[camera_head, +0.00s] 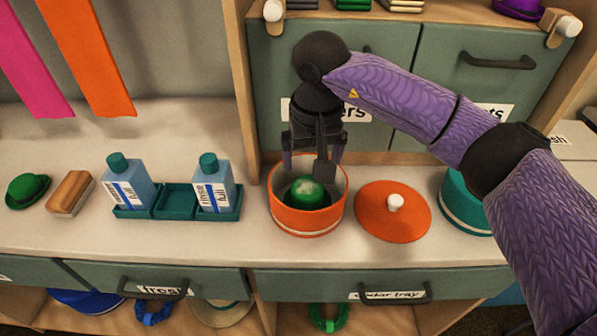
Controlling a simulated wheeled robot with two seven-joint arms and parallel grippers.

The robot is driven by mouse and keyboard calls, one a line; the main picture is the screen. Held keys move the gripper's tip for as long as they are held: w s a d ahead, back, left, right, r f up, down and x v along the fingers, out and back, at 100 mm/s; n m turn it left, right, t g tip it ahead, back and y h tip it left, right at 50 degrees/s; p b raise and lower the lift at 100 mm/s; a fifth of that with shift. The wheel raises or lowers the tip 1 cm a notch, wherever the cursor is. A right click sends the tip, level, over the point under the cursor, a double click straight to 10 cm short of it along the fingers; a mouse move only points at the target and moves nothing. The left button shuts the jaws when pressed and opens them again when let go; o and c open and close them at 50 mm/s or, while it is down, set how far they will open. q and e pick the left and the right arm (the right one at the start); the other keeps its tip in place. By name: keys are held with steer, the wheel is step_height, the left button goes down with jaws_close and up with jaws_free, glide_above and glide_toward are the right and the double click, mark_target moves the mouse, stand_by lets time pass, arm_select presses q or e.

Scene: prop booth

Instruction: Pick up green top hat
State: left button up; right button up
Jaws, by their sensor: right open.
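A glossy green rounded thing (306,191) sits inside an open orange round box (302,224). Only its top shows, so I cannot tell whether it is a top hat. A small green hat with a rounded crown and a brim (27,189) lies on the counter at the far left. My right gripper (309,160) points down over the orange box, open and empty. Its fingertips are at about the height of the box's rim, close to the green thing, and one finger partly overlaps it in the view. My left gripper is not in view.
The orange lid (392,212) with a white knob lies right of the box. A teal round container (466,206) stands beyond it, partly behind my right arm. A teal tray (174,214) holds two bottles, and a brush (71,193) lies left of it. Cabinet doors rise behind.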

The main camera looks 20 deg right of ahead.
mark_target(308, 187)
steer(key=shift+w+f, duration=0.2)
steer(key=shift+w, duration=0.1)
arm_select(q)
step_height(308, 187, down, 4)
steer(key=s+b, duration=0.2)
steer(key=b, duration=0.2)
arm_select(e)
steer(key=f, duration=0.9)
steer(key=shift+w+a, duration=0.1)
steer(key=shift+w, duration=0.25)
steer(key=shift+w+f, duration=0.1)
steer(key=shift+f, duration=0.2)
steer(key=shift+r, duration=0.15)
steer(key=c, duration=0.7)
steer(key=shift+c, duration=1)
arm_select(q)
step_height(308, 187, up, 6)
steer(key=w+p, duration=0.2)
steer(key=p, duration=0.4)
arm_select(e)
step_height(308, 187, up, 13)
steer(key=shift+r, duration=0.2)
